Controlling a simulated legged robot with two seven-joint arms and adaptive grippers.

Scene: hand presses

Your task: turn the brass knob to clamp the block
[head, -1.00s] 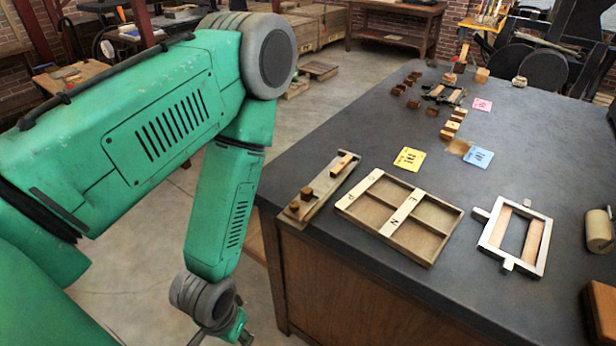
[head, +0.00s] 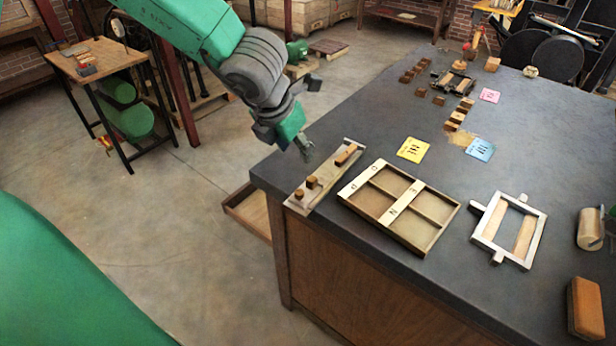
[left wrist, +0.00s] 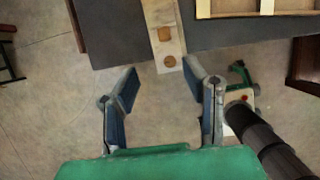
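A narrow pale rail (head: 327,176) lies along the table's left edge. I cannot tell for sure which is the brass knob. My left gripper (head: 306,148) hangs beside the rail, near the table edge, its fingers apart and empty. In the left wrist view the gripper (left wrist: 162,77) points toward the rail's near end. My right gripper is not in view.
A divided wooden tray (head: 425,235) lies just right of the rail. A pale metal frame (head: 482,228) and a roller (head: 590,228) are farther right. Yellow (head: 413,149) and blue (head: 480,149) cards and several small blocks lie behind. An open drawer (head: 245,213) juts out below the table edge.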

